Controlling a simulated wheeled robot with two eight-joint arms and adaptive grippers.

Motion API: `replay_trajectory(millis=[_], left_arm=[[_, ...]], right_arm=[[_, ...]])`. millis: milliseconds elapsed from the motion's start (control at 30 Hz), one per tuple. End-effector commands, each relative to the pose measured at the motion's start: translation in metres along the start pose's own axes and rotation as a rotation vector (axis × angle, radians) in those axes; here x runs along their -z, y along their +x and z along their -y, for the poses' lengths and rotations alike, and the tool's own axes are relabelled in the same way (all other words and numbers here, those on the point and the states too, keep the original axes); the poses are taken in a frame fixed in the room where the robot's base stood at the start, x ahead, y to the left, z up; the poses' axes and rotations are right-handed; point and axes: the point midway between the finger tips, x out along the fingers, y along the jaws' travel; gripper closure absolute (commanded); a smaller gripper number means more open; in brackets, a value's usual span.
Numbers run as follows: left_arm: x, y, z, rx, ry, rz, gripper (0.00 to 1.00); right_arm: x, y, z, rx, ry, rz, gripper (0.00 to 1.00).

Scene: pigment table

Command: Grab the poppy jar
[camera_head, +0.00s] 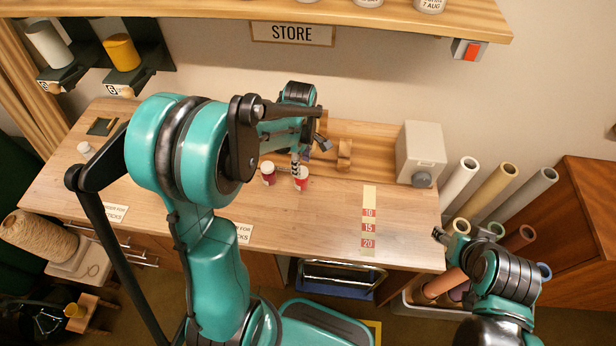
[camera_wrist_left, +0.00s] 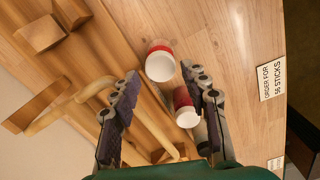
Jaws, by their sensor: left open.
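Two small jars with white lids and red bands stand close together on the table: a darker one on the left (camera_head: 268,175) and a brighter one on the right (camera_head: 302,184). I cannot read a name on either, so I cannot tell which is poppy. In the left wrist view, one jar (camera_wrist_left: 160,63) lies ahead between the fingertips, and the other (camera_wrist_left: 186,110) is partly beside the right-hand finger. My left gripper (camera_head: 299,158) is open and empty, just above the right jar in the head view. My right gripper (camera_head: 443,235) is off the table's right end; its jaws are unclear.
A wooden rack (camera_wrist_left: 40,115) and small wooden blocks (camera_head: 345,153) lie behind the jars. A pale box with a dark knob (camera_head: 420,150) stands at the back right. A numbered strip (camera_head: 368,220) lies on the right of the table. Order cards (camera_wrist_left: 270,80) line the front edge.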

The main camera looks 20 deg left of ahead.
Motion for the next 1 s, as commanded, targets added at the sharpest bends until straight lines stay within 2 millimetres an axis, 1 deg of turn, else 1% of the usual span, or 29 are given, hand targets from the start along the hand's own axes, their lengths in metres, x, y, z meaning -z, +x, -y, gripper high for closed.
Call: replay_trajectory(millis=[33, 100, 200, 367, 633, 733, 967, 1000], left_arm=[[0.000, 0.013, 0.000, 0.000, 0.001, 0.000, 0.55], [0.000, 0.025, 0.000, -0.001, 0.001, 0.000, 0.55], [0.000, 0.037, -0.001, -0.001, 0.002, 0.000, 0.55], [0.000, 0.048, 0.000, -0.001, 0.003, 0.000, 0.55], [0.000, 0.087, 0.000, -0.002, 0.003, 0.000, 0.55], [0.000, 0.094, 0.001, -0.002, 0.004, 0.000, 0.55], [0.000, 0.095, 0.001, -0.002, 0.004, 0.000, 0.55], [0.000, 0.095, 0.001, -0.002, 0.004, 0.000, 0.63]], right_arm=[[-0.003, 0.004, 0.000, 0.000, 0.000, 0.000, 0.48], [-0.004, 0.007, 0.000, 0.000, 0.000, 0.000, 0.48], [-0.006, 0.009, 0.000, -0.001, 0.000, 0.000, 0.48], [-0.007, 0.011, 0.000, -0.001, 0.000, 0.000, 0.48], [-0.014, 0.020, 0.000, -0.001, 0.000, 0.000, 0.48], [-0.015, 0.021, 0.000, -0.001, 0.000, 0.000, 0.48], [-0.014, 0.021, 0.000, -0.001, 0.000, 0.000, 0.48], [-0.014, 0.021, 0.000, -0.001, 0.000, 0.000, 0.48]])
